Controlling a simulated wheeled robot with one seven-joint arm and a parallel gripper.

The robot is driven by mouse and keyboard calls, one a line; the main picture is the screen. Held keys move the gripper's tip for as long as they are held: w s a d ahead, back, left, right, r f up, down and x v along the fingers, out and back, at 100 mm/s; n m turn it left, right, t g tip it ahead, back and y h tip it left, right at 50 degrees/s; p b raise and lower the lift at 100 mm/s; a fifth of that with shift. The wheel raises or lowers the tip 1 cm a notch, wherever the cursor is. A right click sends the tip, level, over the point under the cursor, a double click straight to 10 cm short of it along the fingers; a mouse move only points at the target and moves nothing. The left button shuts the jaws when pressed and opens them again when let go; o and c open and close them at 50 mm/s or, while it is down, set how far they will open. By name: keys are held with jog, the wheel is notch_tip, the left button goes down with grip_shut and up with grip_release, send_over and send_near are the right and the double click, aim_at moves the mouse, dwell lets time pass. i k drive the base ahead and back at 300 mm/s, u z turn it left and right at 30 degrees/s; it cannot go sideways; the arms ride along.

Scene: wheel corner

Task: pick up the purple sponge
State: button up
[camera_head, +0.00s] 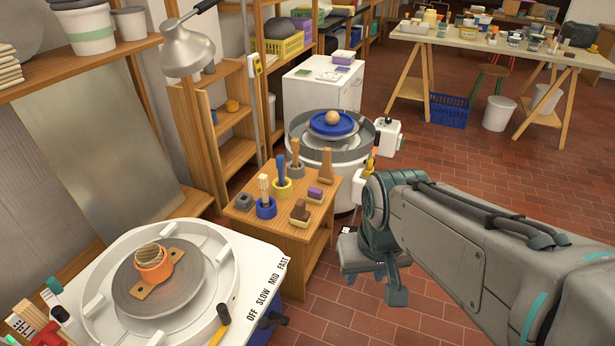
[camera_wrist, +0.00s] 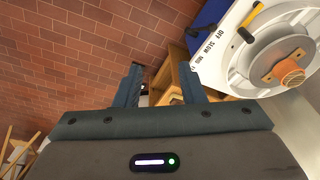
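A small purple block (camera_head: 315,193), which looks like the purple sponge, lies on a tan piece at the right side of the small wooden table (camera_head: 243,221) in the head view. A brown block (camera_head: 300,209) sits just in front of it. My gripper (camera_head: 372,284) hangs to the right of the table, apart from the purple block. In the wrist view my gripper (camera_wrist: 160,70) has its two fingers spread with nothing held between them. I cannot make out the purple block in the wrist view.
Several upright handled tools in holders, including a blue one (camera_head: 266,209), stand on the same table. A pottery wheel (camera_head: 205,243) is at the front left, another (camera_head: 347,154) behind the table. Brick floor is open at right.

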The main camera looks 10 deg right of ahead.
aim_at(314, 195)
jog(key=i, duration=0.5)
jog(key=z, duration=0.3)
jog(key=k, duration=0.35)
jog(key=z, duration=0.85)
jog(key=i, duration=1.3)
jog(key=u, duration=1.4)
jog(key=i, duration=0.6)
jog(key=u, duration=0.55)
